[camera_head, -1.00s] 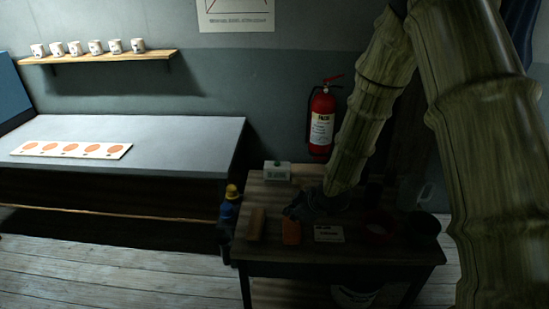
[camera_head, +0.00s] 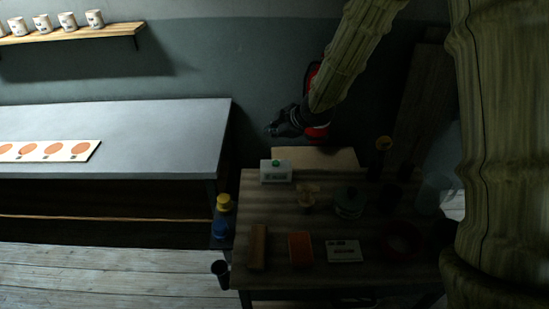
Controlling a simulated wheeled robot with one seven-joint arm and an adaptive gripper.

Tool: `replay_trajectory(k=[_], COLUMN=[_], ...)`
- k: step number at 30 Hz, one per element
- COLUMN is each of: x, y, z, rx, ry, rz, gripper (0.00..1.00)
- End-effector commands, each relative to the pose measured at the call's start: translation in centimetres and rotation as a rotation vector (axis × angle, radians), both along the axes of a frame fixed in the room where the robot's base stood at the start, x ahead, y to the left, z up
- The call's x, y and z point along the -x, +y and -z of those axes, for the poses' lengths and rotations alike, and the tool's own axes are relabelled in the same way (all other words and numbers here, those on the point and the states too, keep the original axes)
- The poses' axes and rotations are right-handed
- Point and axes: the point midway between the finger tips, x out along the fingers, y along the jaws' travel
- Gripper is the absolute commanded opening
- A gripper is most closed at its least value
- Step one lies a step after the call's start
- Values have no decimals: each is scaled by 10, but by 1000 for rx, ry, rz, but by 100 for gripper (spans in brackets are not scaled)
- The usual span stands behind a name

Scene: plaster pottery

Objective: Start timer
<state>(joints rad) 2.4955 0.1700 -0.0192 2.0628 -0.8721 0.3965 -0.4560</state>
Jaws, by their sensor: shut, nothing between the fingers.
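The timer looks to be the small white box with a green button on top (camera_head: 276,171), at the back left corner of the dark wooden table (camera_head: 290,225). My gripper (camera_head: 272,130) is a dark shape above and behind the box, in front of the wall. It is shut and empty, and apart from the box. Its fingertips point left and are dim against the wall. My arm comes down from the upper right.
An orange block (camera_head: 300,249), a brown block (camera_head: 257,247), a white card (camera_head: 344,251) and a jar (camera_head: 349,202) stand on the table. A yellow-capped blue bottle (camera_head: 222,214) is at its left edge. The grey bench (camera_head: 150,140) holds a strip with orange discs (camera_head: 50,151).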

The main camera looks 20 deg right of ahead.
Motion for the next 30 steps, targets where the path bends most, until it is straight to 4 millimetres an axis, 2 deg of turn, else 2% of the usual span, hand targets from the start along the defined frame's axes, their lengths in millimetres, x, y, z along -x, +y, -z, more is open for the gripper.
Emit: replay_trajectory(k=[8,14,30], x=[0,0,0], y=[1,-1,-1], z=[2,11,68], rx=[0,0,0], ry=[0,1,0], rz=[0,3,3], gripper=[0,0,0])
